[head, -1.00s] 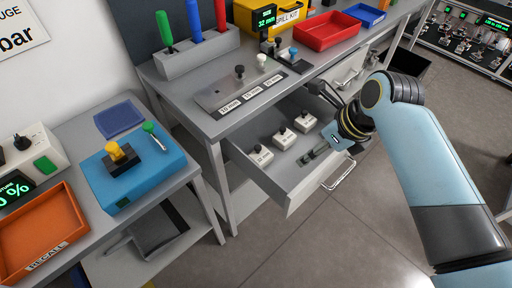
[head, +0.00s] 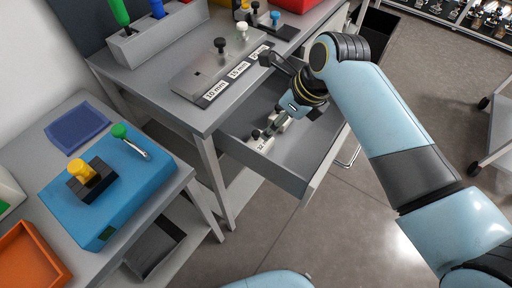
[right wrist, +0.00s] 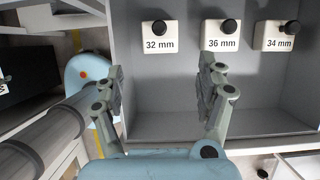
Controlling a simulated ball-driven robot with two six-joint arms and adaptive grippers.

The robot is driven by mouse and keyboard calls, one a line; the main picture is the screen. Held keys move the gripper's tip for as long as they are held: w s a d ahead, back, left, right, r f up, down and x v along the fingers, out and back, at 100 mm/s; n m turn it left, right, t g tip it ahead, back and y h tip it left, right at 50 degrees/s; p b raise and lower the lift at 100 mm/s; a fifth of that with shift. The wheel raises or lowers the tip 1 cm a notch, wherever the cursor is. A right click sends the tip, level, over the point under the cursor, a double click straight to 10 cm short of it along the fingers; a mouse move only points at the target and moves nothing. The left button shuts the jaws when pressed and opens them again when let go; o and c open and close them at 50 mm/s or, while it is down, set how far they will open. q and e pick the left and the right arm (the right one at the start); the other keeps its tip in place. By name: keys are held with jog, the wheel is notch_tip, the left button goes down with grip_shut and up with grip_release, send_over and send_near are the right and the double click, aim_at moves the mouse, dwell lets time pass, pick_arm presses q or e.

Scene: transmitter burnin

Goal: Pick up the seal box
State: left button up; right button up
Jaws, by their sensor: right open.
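Three small white seal boxes with dark knobs stand in a row in the open grey drawer (head: 304,165). In the right wrist view they read 32 mm (right wrist: 157,45), 36 mm (right wrist: 221,43) and 34 mm (right wrist: 273,44), left to right. My right gripper (right wrist: 163,72) is open and empty, its fingers apart below the 32 mm and 36 mm boxes in that view. In the head view my right gripper (head: 278,126) is over the drawer and partly hides the boxes. One box (head: 260,143) shows near the drawer's left wall. My left gripper is out of view.
The drawer walls surround the boxes. The bench top above holds a grey plate (head: 203,77) labelled 10, 15 and 20 mm. A side table at left carries a blue case (head: 122,185) and an orange tray (head: 30,258). The floor at right is mostly clear.

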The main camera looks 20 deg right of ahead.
aim_at(262, 142)
jog(key=b+x, duration=0.1)
jog(key=x, duration=0.4)
jog(key=b+x, duration=0.1)
jog(key=x, duration=0.2)
jog(key=shift+s+d+f+b, duration=0.2)
jog(key=shift+s+d+b, duration=0.1)
jog(key=shift+b, duration=0.05)
jog(key=b+x, duration=0.1)
jog(key=x, duration=0.4)
jog(key=c, duration=0.9)
jog(key=shift+r, duration=0.1)
jog(key=shift+c, duration=0.2)
